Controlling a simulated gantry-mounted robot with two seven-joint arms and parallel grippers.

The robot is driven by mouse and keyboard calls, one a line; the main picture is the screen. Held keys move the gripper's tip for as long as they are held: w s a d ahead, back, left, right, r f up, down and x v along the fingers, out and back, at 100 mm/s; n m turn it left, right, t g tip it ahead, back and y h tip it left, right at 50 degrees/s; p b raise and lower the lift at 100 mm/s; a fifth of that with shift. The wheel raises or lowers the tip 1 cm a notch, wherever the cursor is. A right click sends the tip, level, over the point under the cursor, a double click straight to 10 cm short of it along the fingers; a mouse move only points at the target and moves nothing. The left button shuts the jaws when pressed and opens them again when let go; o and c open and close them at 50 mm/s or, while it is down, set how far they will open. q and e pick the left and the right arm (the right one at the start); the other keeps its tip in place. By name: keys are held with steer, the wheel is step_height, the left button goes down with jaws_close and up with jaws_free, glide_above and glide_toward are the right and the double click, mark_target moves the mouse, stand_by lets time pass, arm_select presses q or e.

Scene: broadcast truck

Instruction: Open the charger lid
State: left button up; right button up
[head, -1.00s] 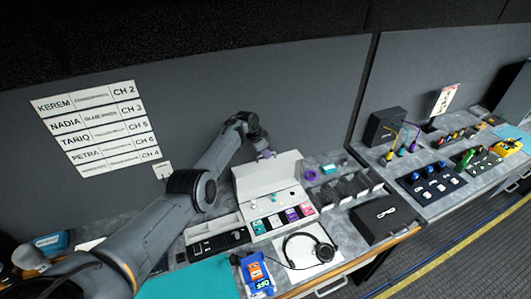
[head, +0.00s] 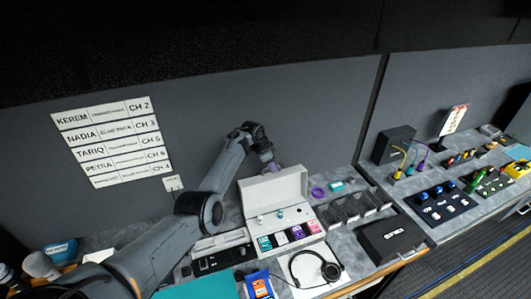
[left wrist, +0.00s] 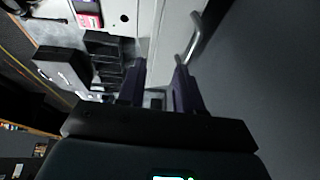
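The white charger (head: 290,239) stands on the desk in the head view, with several colored packs in its front slots. Its lid (head: 273,188) is raised and stands up at the back, with the inside of the charger exposed. My left gripper (head: 273,167) is at the lid's top edge. In the left wrist view its two dark fingers (left wrist: 160,68) are apart, with the pale lid (left wrist: 168,28) and a bar-shaped handle (left wrist: 194,38) just beyond the tips. I cannot tell whether the fingers touch the lid. My right gripper is not in view.
A headset (head: 315,268) lies on a white sheet right of the charger's front. A black case (head: 392,238) and dark slotted holders (head: 352,206) stand to the right. The grey wall (head: 300,130) rises close behind the lid.

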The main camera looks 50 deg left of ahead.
arm_select(q)
steer(key=v, duration=0.7)
stand_by(0.3)
